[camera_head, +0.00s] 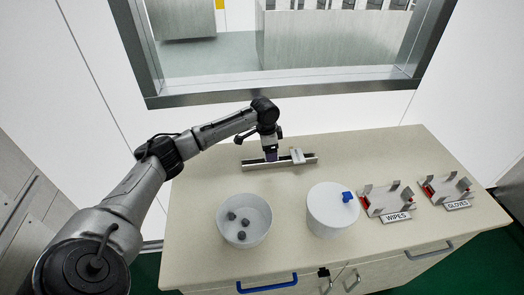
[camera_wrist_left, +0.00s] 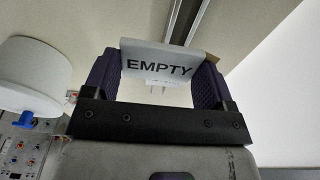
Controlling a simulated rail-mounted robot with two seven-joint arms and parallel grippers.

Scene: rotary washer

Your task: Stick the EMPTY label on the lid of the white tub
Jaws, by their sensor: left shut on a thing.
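My left gripper (camera_head: 270,155) is over the metal rail at the back of the counter, fingers pointing down. In the left wrist view its two purple fingers are shut on the white EMPTY label (camera_wrist_left: 158,62), with the black lettering facing the camera. The label is hard to make out in the head view. The white tub (camera_head: 331,222) stands at the middle front of the counter, right of and nearer than the gripper. Its white lid (camera_head: 328,200) is on, and a blue piece (camera_head: 347,197) shows at its right edge. My right gripper is not in view.
The metal rail (camera_head: 250,166) carries a small pale block (camera_head: 297,156). An open white bowl (camera_head: 244,232) with several dark lumps stands left of the tub. Metal holders with WIPES (camera_head: 396,217) and GLOVES (camera_head: 457,205) signs stand at the right. The counter between rail and tub is clear.

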